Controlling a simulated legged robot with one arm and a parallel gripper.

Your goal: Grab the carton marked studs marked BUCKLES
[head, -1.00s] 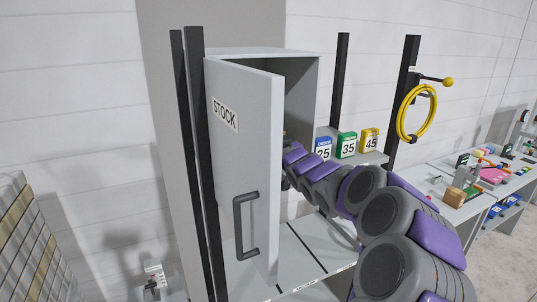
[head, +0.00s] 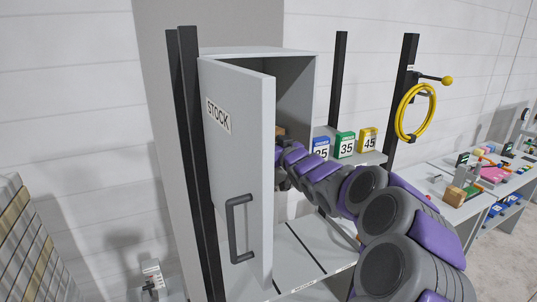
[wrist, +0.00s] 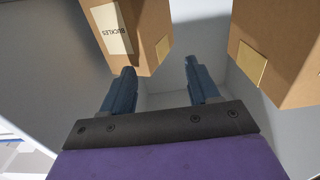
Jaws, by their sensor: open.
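The carton with the BUCKLES label (wrist: 128,30) is at the top left of the wrist view, beyond my gripper's fingers. My gripper (wrist: 159,67) is open with nothing held between its fingers. The left finger reaches close to the carton's lower edge; I cannot tell whether they touch. In the head view my arm runs into the grey STOCK cabinet (head: 295,85), and the door hides my gripper. A small brown patch (head: 280,131) shows past the door edge, probably a carton.
A second brown carton (wrist: 280,50) is close on the right in the wrist view. The STOCK door (head: 237,160) stands open left of my arm. Numbered boxes (head: 345,145) stand on a shelf right of the cabinet. A yellow hose (head: 416,112) hangs farther right.

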